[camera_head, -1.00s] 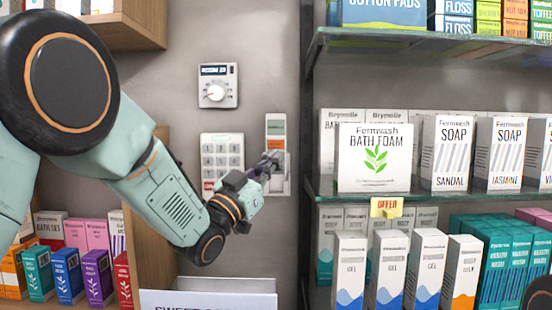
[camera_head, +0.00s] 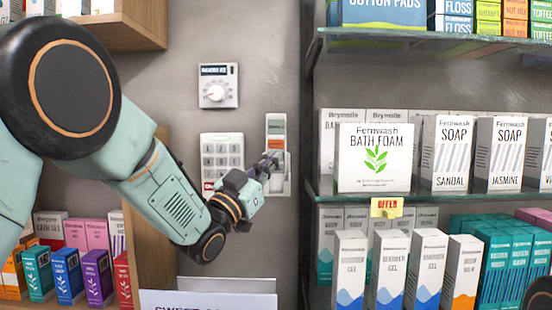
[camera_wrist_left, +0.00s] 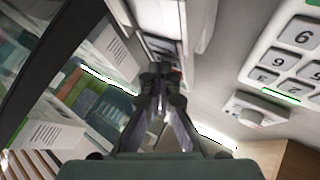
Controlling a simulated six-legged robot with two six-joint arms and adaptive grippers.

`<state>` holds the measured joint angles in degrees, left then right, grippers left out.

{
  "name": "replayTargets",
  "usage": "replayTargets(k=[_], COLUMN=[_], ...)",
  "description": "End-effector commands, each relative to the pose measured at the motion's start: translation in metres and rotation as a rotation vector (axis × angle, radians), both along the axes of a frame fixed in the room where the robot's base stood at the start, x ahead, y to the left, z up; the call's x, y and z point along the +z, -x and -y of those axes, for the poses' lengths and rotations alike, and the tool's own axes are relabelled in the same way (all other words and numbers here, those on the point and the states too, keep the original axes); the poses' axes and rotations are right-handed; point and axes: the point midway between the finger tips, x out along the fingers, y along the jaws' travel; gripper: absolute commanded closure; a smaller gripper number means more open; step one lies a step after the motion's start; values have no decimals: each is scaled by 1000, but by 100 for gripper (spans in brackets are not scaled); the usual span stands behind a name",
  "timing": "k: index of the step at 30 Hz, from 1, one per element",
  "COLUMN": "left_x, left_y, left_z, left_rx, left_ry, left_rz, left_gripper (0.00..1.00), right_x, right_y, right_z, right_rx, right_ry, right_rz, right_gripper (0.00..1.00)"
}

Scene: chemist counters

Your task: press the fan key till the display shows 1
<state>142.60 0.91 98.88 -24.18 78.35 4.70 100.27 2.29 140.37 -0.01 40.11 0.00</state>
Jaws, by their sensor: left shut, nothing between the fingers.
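I cannot read a figure on the panel. In the left wrist view the shut fingers (camera_wrist_left: 161,82) point at a pale unit, mostly hidden behind them.
A white keypad (camera_head: 221,150) is just left of the gripper, and a dial unit (camera_head: 217,87) with a dark display is above it. Glass shelves (camera_head: 450,188) with boxed soaps stand close on the right. A white box (camera_head: 208,300) is below the arm.

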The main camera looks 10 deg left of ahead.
Motion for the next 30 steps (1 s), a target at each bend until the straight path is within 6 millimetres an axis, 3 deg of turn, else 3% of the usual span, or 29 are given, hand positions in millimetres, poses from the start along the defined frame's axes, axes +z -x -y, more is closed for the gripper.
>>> replayTargets(k=[13, 23, 30], left_x=[-2, -1, -1], left_y=[17, 18, 36], left_z=[6, 6, 10], left_rx=[0, 0, 0], left_ry=[0, 0, 0], left_rz=[-1, 0, -1], left_gripper=[100, 100, 100], right_x=[-7, -7, -12], right_y=[0, 0, 0], right_z=[0, 0, 0], right_rx=[0, 0, 0], right_ry=[0, 0, 0], right_rz=[0, 0, 0], right_gripper=[60, 60, 60])
